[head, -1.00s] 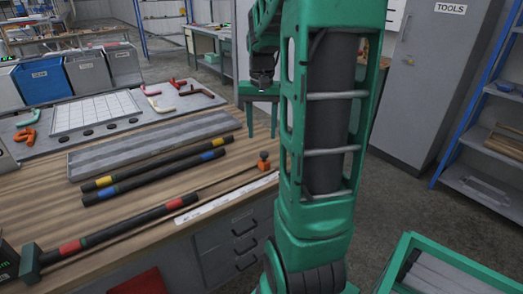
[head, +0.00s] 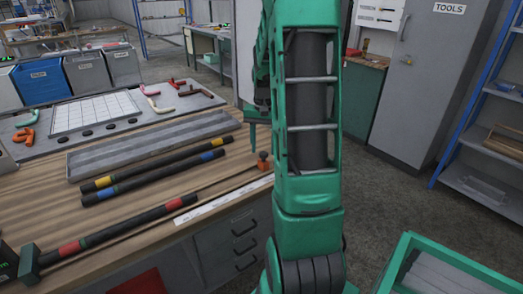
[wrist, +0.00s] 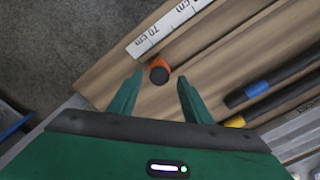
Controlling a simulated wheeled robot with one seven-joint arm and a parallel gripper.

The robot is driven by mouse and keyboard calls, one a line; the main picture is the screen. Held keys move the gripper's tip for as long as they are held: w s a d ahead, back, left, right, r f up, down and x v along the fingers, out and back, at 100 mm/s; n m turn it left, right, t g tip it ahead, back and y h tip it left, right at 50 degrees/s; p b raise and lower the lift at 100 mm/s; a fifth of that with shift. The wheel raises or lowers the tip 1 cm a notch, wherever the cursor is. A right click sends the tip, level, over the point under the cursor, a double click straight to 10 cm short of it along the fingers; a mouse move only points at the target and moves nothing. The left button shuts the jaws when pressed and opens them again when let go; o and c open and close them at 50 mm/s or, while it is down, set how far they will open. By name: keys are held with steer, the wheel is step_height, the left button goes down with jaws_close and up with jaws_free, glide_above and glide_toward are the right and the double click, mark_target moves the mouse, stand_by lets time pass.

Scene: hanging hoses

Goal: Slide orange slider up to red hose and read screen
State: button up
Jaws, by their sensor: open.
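The orange slider (head: 263,160) with a dark knob stands on a thin rail near the right end of the bench. In the wrist view the slider (wrist: 160,72) lies just beyond my open fingers, roughly between their lines. My gripper (wrist: 155,88) is open and empty; in the head view it is partly hidden behind my arm. The hose with red bands (head: 120,228) lies along the rail at the left, apart from the slider. A white ruler strip (head: 215,208) runs in front of the rail. The screen (head: 8,265) shows only partly at the left edge, with green characters.
Two black hoses with yellow and blue bands (head: 155,172) lie behind the rail. A long grey tray (head: 150,150) is behind them. Bent orange and red pieces (head: 190,88) lie farther back. A green crate (head: 450,270) stands on the floor at the right.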

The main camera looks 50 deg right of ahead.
steer(key=shift+f, duration=0.8)
steer(key=shift+c, duration=0.7)
jaws_close()
